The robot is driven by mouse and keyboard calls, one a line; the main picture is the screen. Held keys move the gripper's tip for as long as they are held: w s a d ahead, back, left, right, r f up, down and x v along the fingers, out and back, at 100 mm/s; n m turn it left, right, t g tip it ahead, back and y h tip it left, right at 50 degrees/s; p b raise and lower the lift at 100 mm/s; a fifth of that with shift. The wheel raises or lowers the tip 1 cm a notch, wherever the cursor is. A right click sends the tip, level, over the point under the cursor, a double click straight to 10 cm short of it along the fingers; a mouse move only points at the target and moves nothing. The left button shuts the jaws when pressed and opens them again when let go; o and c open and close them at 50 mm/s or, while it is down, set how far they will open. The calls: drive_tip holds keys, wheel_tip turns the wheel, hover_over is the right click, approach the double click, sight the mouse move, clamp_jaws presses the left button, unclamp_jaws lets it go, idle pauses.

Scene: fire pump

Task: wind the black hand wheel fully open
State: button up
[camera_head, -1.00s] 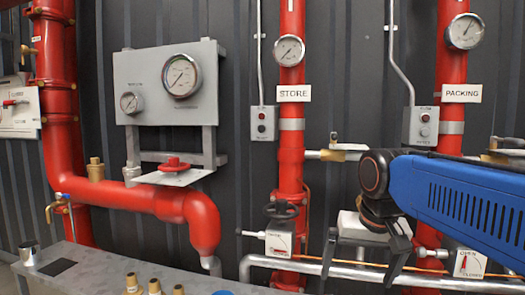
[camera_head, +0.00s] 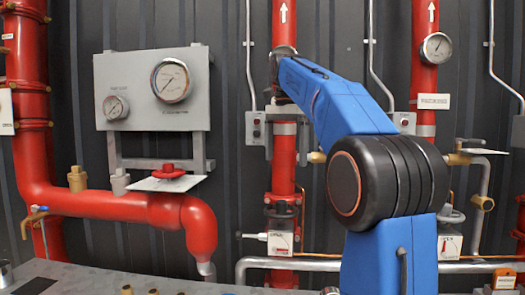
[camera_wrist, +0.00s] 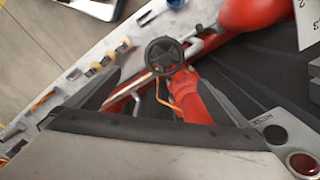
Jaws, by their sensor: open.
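The black hand wheel (camera_head: 282,210) sits on the middle red vertical pipe in the head view, above a small lever valve with a white plate. In the wrist view the black wheel (camera_wrist: 164,55) shows its round rim and spokes, beyond the jaws and between them. My gripper (camera_wrist: 160,80) is open and empty, its dark fingers spread to either side and apart from the wheel. In the head view my blue arm rises in front of the pipe and bends toward its upper part; the jaws cannot be made out there.
A red hand wheel (camera_head: 168,171) stands left, below the grey gauge panel (camera_head: 145,88). A button box (camera_head: 256,128) is beside the middle pipe. A horizontal grey pipe (camera_head: 300,263) runs low across the front. The wrist view shows a pale bench (camera_wrist: 100,55) with brass fittings.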

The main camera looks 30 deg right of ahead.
sight(281, 202)
drive_tip(key=shift+m, duration=0.3)
drive_tip(key=f, duration=0.5)
drive_tip(key=w+f, duration=0.1)
drive_tip(key=f, duration=1)
drive_tip(key=shift+w+a+f, duration=0.25)
drive_tip(key=shift+c, duration=0.6)
drive_tip(key=c, duration=0.9)
drive_tip(key=o, duration=0.3)
drive_tip(key=shift+c, duration=1.1)
drive_tip(key=n, duration=0.4)
drive_tip(key=shift+n, duration=0.4)
drive_tip(key=shift+s+n, duration=0.1)
drive_tip(key=shift+n, duration=1.5)
